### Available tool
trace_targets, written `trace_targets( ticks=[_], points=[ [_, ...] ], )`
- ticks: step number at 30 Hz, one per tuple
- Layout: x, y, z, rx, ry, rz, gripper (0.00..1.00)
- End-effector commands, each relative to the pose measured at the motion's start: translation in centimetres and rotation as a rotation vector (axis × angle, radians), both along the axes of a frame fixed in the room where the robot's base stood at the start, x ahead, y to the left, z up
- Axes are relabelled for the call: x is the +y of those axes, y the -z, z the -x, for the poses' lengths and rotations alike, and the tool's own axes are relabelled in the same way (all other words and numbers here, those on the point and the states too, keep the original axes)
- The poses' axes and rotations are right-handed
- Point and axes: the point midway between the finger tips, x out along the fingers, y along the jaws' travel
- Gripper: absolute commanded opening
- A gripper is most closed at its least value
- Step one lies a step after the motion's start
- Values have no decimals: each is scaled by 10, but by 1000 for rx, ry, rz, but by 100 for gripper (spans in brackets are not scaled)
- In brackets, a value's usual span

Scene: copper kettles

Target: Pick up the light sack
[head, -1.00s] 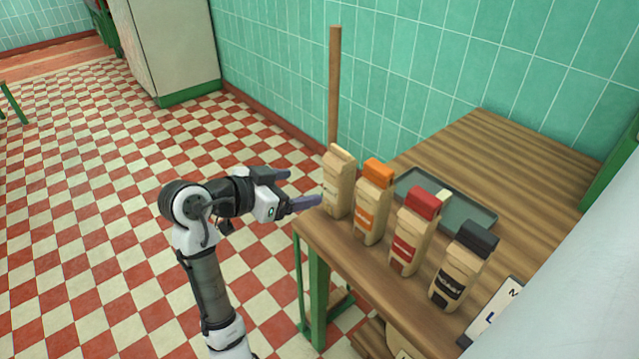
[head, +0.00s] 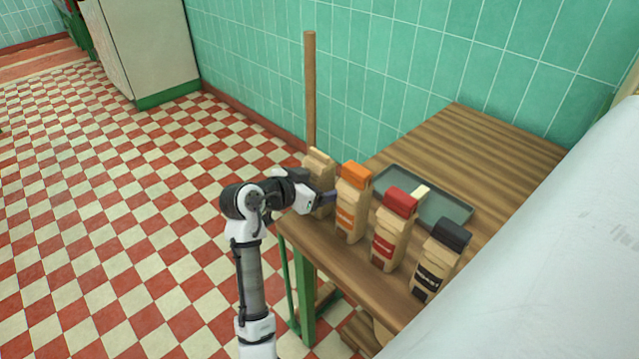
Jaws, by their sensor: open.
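The light sack (head: 319,160), plain tan with a pale folded top, stands upright at the left end of a row of sacks on the wooden table (head: 345,270). My gripper (head: 318,194) is open at this sack, with one finger showing on its right side, between it and the orange-topped sack. The other finger is mostly hidden behind my gripper's body and the sack. My gripper also hides the sack's lower front. I cannot tell whether the fingers touch it.
An orange-topped sack (head: 352,205) stands close on the right. A red-topped sack (head: 390,235) and a black-topped sack (head: 437,265) follow along the front edge. A grey tray (head: 450,210) lies behind them. A wooden pole (head: 310,90) rises behind the light sack.

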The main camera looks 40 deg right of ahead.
Motion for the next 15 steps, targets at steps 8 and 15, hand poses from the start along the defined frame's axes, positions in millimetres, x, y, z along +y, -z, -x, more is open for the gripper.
trace_targets(
  ticks=[8,15],
  points=[
    [-1,0,0,0,-1,0,70],
    [-1,0,0,0,-1,0,39]
  ],
)
